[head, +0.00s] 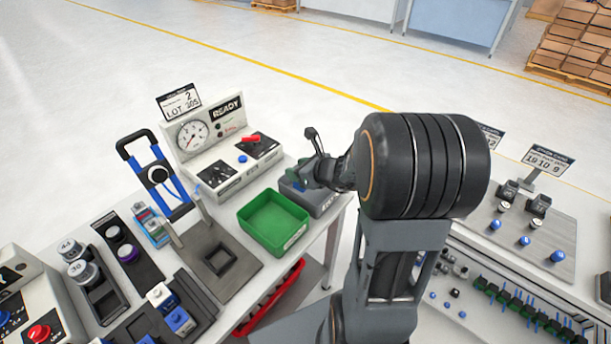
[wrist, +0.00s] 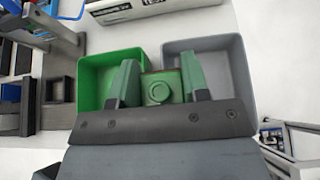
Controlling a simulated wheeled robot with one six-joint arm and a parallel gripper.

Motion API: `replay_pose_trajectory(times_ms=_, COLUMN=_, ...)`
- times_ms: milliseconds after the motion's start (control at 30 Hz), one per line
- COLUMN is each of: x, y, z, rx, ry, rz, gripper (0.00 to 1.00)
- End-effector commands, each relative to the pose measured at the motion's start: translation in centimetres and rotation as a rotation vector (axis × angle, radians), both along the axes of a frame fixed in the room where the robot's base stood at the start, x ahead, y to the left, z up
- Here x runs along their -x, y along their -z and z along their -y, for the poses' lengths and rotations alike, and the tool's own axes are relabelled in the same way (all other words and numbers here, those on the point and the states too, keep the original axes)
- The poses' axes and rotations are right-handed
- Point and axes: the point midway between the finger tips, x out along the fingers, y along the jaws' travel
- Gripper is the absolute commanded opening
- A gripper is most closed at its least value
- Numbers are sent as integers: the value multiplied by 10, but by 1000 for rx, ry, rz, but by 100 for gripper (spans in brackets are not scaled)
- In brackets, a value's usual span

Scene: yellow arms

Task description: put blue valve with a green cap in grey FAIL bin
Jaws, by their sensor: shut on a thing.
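My gripper (wrist: 160,80) is shut on the valve (wrist: 159,89), whose green cap shows between the two green fingers in the wrist view. The valve's blue body cannot be made out. The grey bin (wrist: 238,65) lies below and to the right in the wrist view, and the right finger overlaps its left part. The grey bin also shows in the head view (head: 327,208), partly hidden by my gripper and arm. The held valve is hard to make out there.
The green bin (head: 269,231) stands close to the left of the grey bin. A gauge panel (head: 222,165) with a READY sign stands behind them. A dark fixture (head: 218,258) and other bench items fill the left. Another table with valves (head: 525,240) stands at right.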

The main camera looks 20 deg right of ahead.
Motion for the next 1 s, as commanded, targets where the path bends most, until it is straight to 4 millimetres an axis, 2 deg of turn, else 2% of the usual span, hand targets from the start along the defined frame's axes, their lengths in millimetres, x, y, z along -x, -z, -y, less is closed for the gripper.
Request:
replay_pose_trajectory(times_ms=100, x=-17, y=19, z=18, rx=-4, ry=4, rz=-5, gripper=18)
replay_pose_trajectory(times_ms=300, x=-33, y=46, z=34, rx=-2, ry=4, rz=-2, gripper=18)
replay_pose_trajectory(times_ms=400, x=-38, y=54, z=39, rx=-1, ry=4, rz=-1, gripper=18)
replay_pose_trajectory(times_ms=633, x=-44, y=63, z=45, rx=-1, ry=5, rz=0, gripper=18)
replay_pose_trajectory(times_ms=833, x=-45, y=87, z=46, rx=-3, ry=3, rz=-3, gripper=18)
replay_pose_trajectory(times_ms=1000, x=-45, y=96, z=46, rx=0, ry=4, rz=0, gripper=18)
